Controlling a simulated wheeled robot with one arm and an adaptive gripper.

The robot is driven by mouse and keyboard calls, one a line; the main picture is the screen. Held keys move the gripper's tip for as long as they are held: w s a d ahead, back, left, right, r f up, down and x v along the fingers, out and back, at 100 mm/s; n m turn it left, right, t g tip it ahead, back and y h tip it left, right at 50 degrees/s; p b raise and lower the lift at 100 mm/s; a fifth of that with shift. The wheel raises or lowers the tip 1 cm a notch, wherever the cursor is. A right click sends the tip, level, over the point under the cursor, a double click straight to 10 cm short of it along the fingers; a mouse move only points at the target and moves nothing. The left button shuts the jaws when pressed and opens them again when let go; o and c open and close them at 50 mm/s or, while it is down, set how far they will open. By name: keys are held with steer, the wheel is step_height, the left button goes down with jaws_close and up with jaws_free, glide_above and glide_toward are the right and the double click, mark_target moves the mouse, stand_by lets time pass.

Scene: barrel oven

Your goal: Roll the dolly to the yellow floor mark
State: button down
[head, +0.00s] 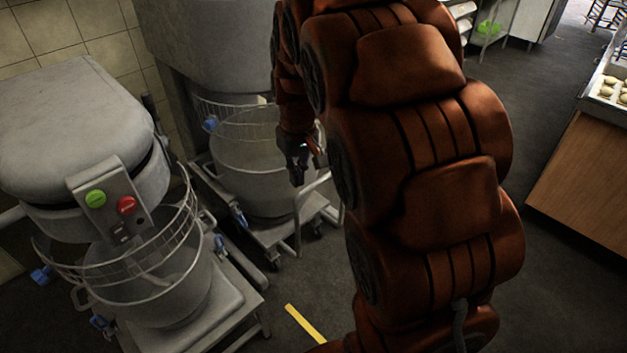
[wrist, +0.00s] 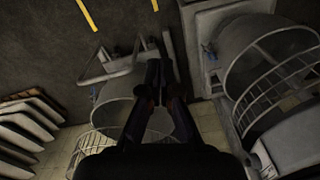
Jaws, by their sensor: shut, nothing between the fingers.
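The dolly (head: 283,229) is a low grey wheeled frame with a bent tube handle (head: 315,187). It carries a large steel mixing bowl (head: 246,175) at the rear mixer. My gripper (head: 298,178) points down beside the handle in the head view. In the wrist view its fingers (wrist: 155,70) are together and empty, in front of the bowl and near the handle (wrist: 108,68). Whether they touch the handle, I cannot tell. A yellow floor mark (head: 305,324) lies on the dark floor at bottom centre. The wrist view shows two yellow strips, one at upper left (wrist: 87,14).
A second mixer (head: 110,205) with its own bowl and wheeled base stands at left. A wood-fronted counter (head: 585,180) with dough pieces stands at right. Racked trays (wrist: 28,125) show in the wrist view. My arm hides much of the middle floor; dark floor between mixers and counter looks clear.

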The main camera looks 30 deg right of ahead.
steer(key=w+d+f+n+t+b, duration=0.1)
steer(key=w+d+f+t+b, duration=0.15)
steer(key=w+d+f, duration=0.9)
steer(key=w+d+f+n+t+b, duration=0.15)
steer(key=w+d+f+b, duration=0.25)
steer(key=w+d+f, duration=0.8)
steer(key=w+a+f+p, duration=0.2)
steer(key=w+a+f, duration=0.1)
steer(key=f, duration=0.4)
steer(key=shift+f+g, duration=0.2)
steer(key=shift+g, duration=0.1)
